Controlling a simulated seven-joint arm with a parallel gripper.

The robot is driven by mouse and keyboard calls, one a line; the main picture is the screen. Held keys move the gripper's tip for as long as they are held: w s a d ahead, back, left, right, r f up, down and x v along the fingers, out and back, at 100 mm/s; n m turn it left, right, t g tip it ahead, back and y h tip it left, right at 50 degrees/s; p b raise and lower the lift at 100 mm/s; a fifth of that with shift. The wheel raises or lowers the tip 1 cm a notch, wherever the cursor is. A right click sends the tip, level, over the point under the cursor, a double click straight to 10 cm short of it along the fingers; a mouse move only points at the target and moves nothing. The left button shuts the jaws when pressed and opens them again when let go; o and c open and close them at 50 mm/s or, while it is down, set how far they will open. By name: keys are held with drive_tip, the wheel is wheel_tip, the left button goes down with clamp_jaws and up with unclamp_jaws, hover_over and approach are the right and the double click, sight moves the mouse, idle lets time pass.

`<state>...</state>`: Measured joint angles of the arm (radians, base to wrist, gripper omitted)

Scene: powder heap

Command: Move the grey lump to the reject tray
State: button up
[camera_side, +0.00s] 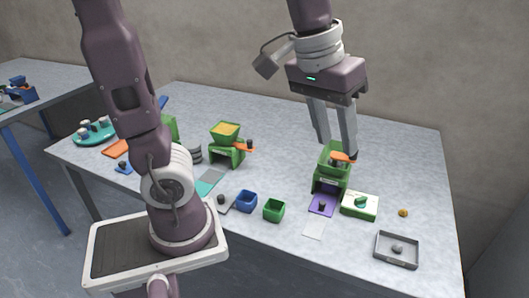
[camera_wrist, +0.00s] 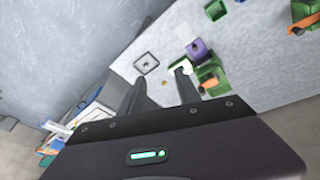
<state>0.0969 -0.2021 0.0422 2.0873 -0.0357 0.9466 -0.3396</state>
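A small grey lump (camera_side: 397,249) lies inside a shallow grey tray (camera_side: 378,259) at the right front of the table. This tray is the only open tray there; I see no label on it. In the wrist view the tray (camera_wrist: 137,65) holds the lump (camera_wrist: 147,64) as a dark spot.
A small orange ball (camera_side: 403,212) lies behind the tray. Blue (camera_side: 246,201) and green (camera_side: 274,211) cups stand left. Table around the tray is clear.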

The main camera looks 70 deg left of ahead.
drive_tip(key=s+a+f+m+t, duration=0.2)
drive_tip(key=s+m, duration=0.1)
drive_tip(key=s, duration=0.9)
drive_tip(key=shift+f+y, duration=0.2)
drive_tip(key=shift+y, duration=0.1)
drive_tip(key=shift+a, duration=0.1)
idle(0.9)
